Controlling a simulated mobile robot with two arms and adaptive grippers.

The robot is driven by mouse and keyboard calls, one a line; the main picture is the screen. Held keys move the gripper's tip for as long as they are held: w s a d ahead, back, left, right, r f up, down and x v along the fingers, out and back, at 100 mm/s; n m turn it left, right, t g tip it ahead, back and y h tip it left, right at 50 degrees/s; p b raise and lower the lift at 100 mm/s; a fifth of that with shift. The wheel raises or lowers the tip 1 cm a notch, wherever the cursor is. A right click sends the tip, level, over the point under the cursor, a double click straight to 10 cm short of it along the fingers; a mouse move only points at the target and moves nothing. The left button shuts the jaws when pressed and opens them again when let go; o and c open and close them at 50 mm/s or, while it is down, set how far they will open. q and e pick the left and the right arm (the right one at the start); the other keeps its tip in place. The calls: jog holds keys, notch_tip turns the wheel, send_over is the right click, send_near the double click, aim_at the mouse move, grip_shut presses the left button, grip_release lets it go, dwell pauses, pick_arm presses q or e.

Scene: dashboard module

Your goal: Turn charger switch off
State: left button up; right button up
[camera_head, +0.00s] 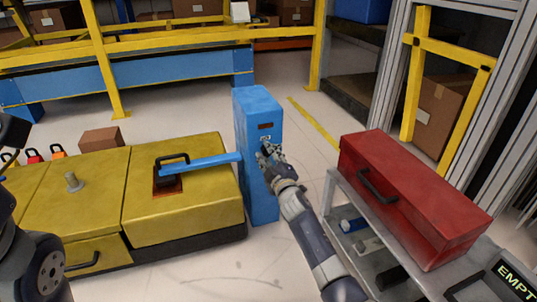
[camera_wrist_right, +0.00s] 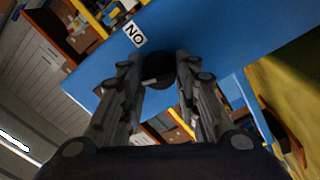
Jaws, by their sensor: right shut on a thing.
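The charger (camera_head: 258,110) is a tall blue box standing on the floor near the middle of the head view, with a dark slot high on its front. My right gripper (camera_head: 264,154) reaches up to that front face. In the right wrist view its two fingers (camera_wrist_right: 165,80) are shut on a round black knob, the charger switch (camera_wrist_right: 158,70), which sits on the blue panel. A white label (camera_wrist_right: 134,34) beside the knob shows "ON" upside down. In the head view the fingers largely hide the switch.
A yellow machine (camera_head: 185,215) with a blue bar (camera_head: 205,162) reaching to the charger stands on the left. A red toolbox (camera_head: 420,205) sits on a grey cart (camera_head: 345,190) to the right. Yellow railings (camera_head: 110,60) run behind. Open floor lies in front of the charger.

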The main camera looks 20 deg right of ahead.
jog(key=shift+n, duration=1.8)
jog(key=o, duration=1.1)
jog(key=shift+a, duration=0.1)
jog(key=shift+c, duration=0.2)
jog(key=s, duration=1.2)
jog(key=shift+d+f, duration=0.25)
jog(key=shift+f, duration=0.15)
